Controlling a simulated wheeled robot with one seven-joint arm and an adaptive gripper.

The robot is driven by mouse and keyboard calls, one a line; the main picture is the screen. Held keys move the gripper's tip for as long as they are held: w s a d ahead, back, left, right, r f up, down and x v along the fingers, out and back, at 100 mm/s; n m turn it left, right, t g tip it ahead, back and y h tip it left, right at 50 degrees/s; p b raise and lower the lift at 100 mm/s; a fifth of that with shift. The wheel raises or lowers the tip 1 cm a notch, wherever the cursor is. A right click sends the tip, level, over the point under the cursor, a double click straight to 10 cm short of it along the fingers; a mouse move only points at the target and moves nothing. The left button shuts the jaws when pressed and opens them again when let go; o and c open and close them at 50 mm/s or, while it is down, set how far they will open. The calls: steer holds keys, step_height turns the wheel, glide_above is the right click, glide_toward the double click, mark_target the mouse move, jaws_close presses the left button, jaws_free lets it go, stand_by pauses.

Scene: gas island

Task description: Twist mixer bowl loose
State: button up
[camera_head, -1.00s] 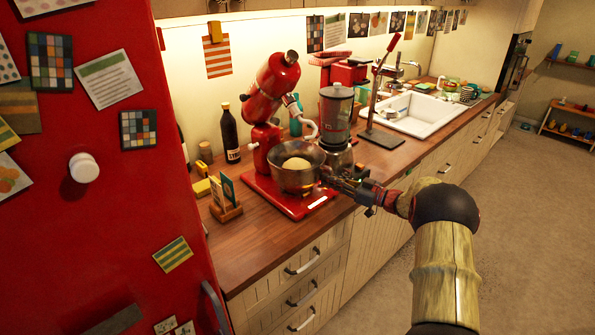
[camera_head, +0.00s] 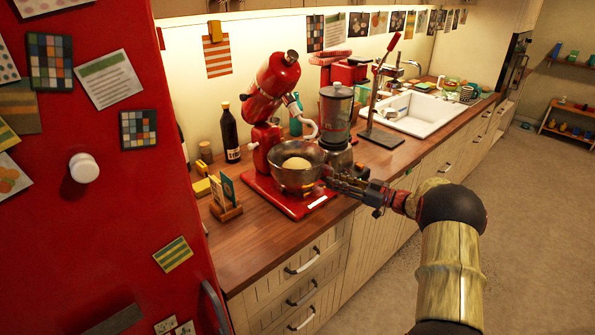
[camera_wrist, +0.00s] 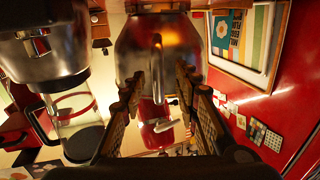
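The steel mixer bowl (camera_head: 288,178) stands upright on the red base of the stand mixer (camera_head: 270,90). A pale dough-like ball (camera_head: 296,163) lies in it. The mixer's head is tilted up above the bowl. My gripper (camera_head: 330,176) is at the bowl's right side, near its wall. In the wrist view, my gripper (camera_wrist: 160,88) has its two fingers apart. The bowl (camera_wrist: 132,45) fills the upper middle, inverted, beyond and between the fingertips. A narrow bar, perhaps the bowl's handle, shows between the fingers. I cannot tell whether the fingers touch it.
A blender (camera_head: 336,115) stands close behind my gripper. A dark bottle (camera_head: 230,135) and a wooden holder with cards (camera_head: 227,200) are left of the mixer. A red-handled lever stand (camera_head: 382,100) and the sink (camera_head: 425,112) are farther right. The floor right of the counter is clear.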

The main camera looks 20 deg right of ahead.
steer(key=v, duration=0.9)
steer(key=shift+s+d, duration=0.2)
steer(key=d+f+m+g+h, duration=0.1)
steer(key=d+f+m+h, duration=0.2)
steer(key=d+f+h, duration=0.4)
steer(key=d+f+m+g+h, duration=0.1)
steer(key=d+f+m+h, duration=0.25)
steer(key=d+h, duration=0.4)
steer(key=s+d+r+m+g+h, duration=0.1)
steer(key=s+m+g+h, duration=0.2)
steer(key=s, duration=0.4)
steer(key=s+a+r+g+y, duration=0.1)
steer(key=s+a+r+y, duration=0.1)
steer(key=s+a+r, duration=0.3)
steer(key=s+a+r+n+g+y, duration=0.1)
steer(key=s+a+r, duration=0.5)
steer(key=s+a, duration=0.8)
steer(key=s+a+r+n+g+y, duration=0.1)
steer(key=s+a+r+y, duration=0.3)
steer(key=a, duration=2.6)
steer(key=s+r+g, duration=0.1)
steer(key=s+r, duration=0.1)
steer(key=s, duration=0.3)
steer(key=shift+s+r, duration=0.15)
steer(key=shift+s, duration=0.15)
